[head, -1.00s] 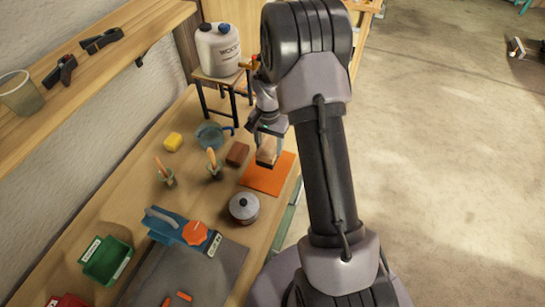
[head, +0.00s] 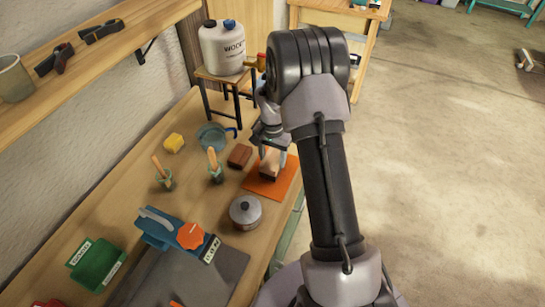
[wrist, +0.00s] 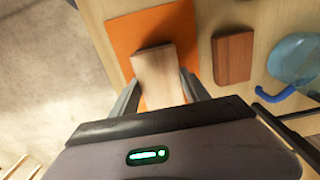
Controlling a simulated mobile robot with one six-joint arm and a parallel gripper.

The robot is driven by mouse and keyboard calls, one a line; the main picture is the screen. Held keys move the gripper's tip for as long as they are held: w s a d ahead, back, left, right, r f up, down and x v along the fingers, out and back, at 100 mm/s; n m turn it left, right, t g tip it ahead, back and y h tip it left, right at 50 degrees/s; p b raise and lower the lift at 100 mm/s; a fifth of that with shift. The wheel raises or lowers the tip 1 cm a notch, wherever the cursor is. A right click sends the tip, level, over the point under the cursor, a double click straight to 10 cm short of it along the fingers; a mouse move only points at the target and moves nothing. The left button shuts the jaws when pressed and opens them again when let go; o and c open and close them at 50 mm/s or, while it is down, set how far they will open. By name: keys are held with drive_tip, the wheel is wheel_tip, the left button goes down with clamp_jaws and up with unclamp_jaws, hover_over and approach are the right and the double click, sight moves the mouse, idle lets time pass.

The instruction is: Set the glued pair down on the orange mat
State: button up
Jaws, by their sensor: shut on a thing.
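My gripper (head: 273,156) is shut on the glued pair (head: 269,169), a small wooden piece with a pale face and a reddish-brown part. The pair is over the orange mat (head: 283,187); I cannot tell whether it touches it. In the wrist view the pair's pale wooden top (wrist: 157,74) shows between the two fingers (wrist: 160,88), over the mat (wrist: 140,27). The pair hides part of the mat.
A brown block (head: 240,156) lies just left of the mat.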

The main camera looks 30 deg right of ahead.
drive_tip(key=shift+f+b, duration=0.6)
drive_tip(key=shift+f, duration=0.05)
drive_tip(key=o, duration=1.5)
wheel_tip(320, 180, up, 17)
drive_tip(key=p, duration=0.4)
drive_tip(key=s+a+r+n+t+b, duration=0.1)
drive_tip(key=s+a+r+b, duration=0.2)
drive_tip(key=a+r, duration=0.2)
drive_tip(key=s+a+n+t+b, duration=0.1)
drive_tip(key=s+a+b, duration=0.2)
drive_tip(key=s, duration=0.4)
drive_tip(key=s+a+n+t+y+b, duration=0.1)
drive_tip(key=s+a+n+t+b, duration=0.1)
drive_tip(key=s+a, duration=0.4)
drive_tip(key=s+a+n+t+y+b, duration=0.1)
drive_tip(key=s+a+b, duration=0.3)
drive_tip(key=s, duration=0.5)
drive_tip(key=shift+a+f+n+t, duration=0.1)
drive_tip(key=shift+a+n+t, duration=0.3)
drive_tip(key=shift+a+n, duration=0.1)
